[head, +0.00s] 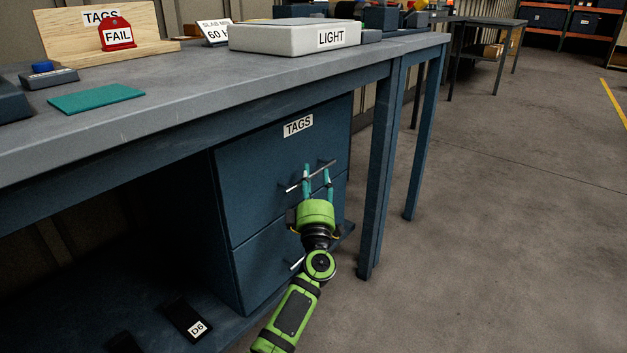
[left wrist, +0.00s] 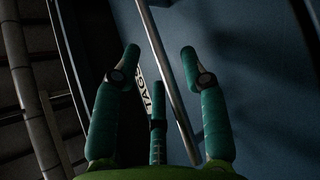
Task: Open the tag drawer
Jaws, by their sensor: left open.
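The tag drawer (head: 265,170) is the upper blue drawer under the workbench, with a white TAGS label (head: 298,125) on its front. Its front looks flush with the cabinet. Its bar handle (head: 318,172) is a thin metal rod below the label. My left gripper (head: 317,172) is at the handle, its green-tipped fingers apart. In the left wrist view the handle bar (left wrist: 168,80) runs diagonally between the spread fingers (left wrist: 160,55); I cannot tell whether they touch it. The TAGS label (left wrist: 149,99) shows there partly hidden by a finger. My right gripper is out of view.
A lower drawer (head: 255,265) with its own handle (head: 297,263) sits below. The bench top (head: 190,85) overhangs the cabinet, and a blue leg (head: 378,175) stands to its right. A black D6 item (head: 186,318) lies on the lower shelf. The floor at right is clear.

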